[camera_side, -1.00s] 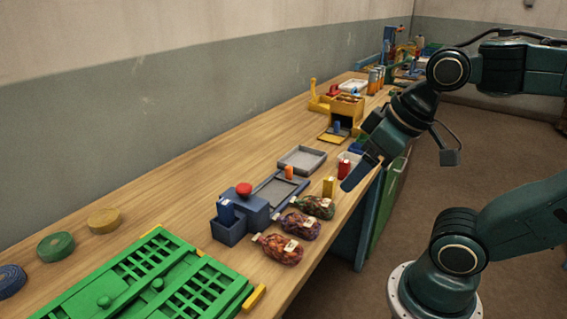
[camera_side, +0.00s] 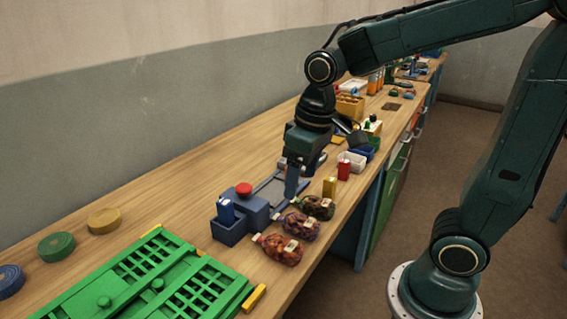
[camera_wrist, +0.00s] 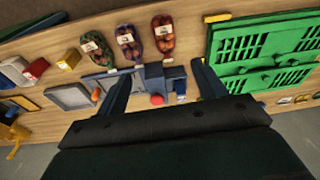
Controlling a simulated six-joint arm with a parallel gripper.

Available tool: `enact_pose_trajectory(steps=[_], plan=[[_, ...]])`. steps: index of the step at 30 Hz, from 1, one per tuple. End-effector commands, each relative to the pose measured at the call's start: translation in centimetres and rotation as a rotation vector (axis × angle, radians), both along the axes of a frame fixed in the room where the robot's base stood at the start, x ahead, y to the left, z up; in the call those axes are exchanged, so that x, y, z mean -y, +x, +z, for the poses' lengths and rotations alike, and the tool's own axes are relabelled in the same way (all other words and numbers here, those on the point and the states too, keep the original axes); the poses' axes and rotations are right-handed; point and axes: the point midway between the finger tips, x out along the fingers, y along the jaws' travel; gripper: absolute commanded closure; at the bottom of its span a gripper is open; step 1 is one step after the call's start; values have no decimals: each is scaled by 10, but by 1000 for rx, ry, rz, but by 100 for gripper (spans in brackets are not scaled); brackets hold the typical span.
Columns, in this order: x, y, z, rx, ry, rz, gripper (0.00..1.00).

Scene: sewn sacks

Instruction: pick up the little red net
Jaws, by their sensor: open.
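The little red net (camera_side: 278,249) is a small sack with a white tag, lying on the bench at the near end of a row of three sacks. In the wrist view the red net (camera_wrist: 164,38) lies at the top, right of the other two. My gripper (camera_side: 292,186) points down above the bench, behind and beyond the red net, apart from it. In the wrist view my gripper (camera_wrist: 160,82) has its two fingers spread wide with nothing held between them.
A purple net (camera_side: 300,226) and a green net (camera_side: 318,207) lie just beyond the red one. A blue box with a red button (camera_side: 244,190) stands behind them. A green slatted crate panel (camera_side: 150,283) lies to the left.

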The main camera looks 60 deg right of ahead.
Motion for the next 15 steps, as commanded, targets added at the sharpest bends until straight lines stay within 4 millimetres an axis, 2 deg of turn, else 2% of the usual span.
enact_pose_trajectory(steps=[6, 15], plan=[[-6, 27, -27, -95, 5, 18, 30], [-10, 43, -47, -153, 7, 29, 30]])
